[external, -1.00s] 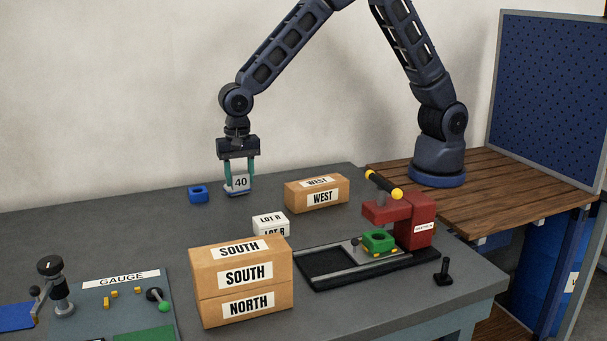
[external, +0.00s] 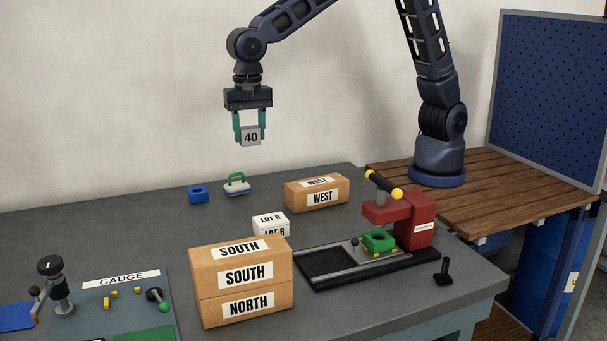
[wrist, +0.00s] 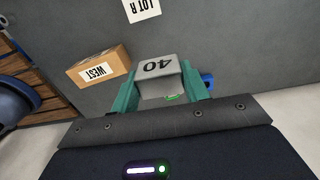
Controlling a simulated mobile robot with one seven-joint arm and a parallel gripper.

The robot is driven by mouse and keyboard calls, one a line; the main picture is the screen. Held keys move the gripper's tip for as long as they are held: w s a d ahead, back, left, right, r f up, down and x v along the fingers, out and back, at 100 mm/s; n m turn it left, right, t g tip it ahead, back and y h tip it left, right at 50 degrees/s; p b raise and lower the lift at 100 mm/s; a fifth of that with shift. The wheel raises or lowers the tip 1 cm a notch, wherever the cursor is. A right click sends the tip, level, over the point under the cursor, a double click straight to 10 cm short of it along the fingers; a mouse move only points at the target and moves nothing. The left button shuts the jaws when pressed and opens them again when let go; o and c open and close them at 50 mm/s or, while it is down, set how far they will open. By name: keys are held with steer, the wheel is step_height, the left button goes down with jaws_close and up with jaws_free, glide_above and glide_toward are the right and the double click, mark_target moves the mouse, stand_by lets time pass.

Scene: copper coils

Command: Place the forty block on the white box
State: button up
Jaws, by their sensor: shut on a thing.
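The forty block (external: 250,136) is a small grey block with "40" on its face. My gripper (external: 250,133) is shut on it and holds it in the air, well above the table. In the wrist view the block (wrist: 158,68) sits between the two teal fingers. The white box (external: 270,224), marked "LOT R" or similar, stands on the table below and slightly right of the gripper, behind the stacked cartons. It shows at the top of the wrist view (wrist: 141,8), partly cut off.
A white and green handled item (external: 237,186) and a blue block (external: 198,194) lie below my gripper. A WEST carton (external: 317,194) stands right of them. SOUTH and NORTH cartons (external: 244,283) stack in front of the white box. A red press (external: 405,220) stands at right.

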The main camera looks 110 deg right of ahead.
step_height(320, 180, up, 2)
glide_above(270, 219)
step_height(270, 219, down, 20)
steer(key=shift+r, duration=0.25)
stand_by(0.4)
steer(key=o, duration=1.4)
steer(key=shift+f, duration=0.1)
steer(key=shift+c, duration=0.2)
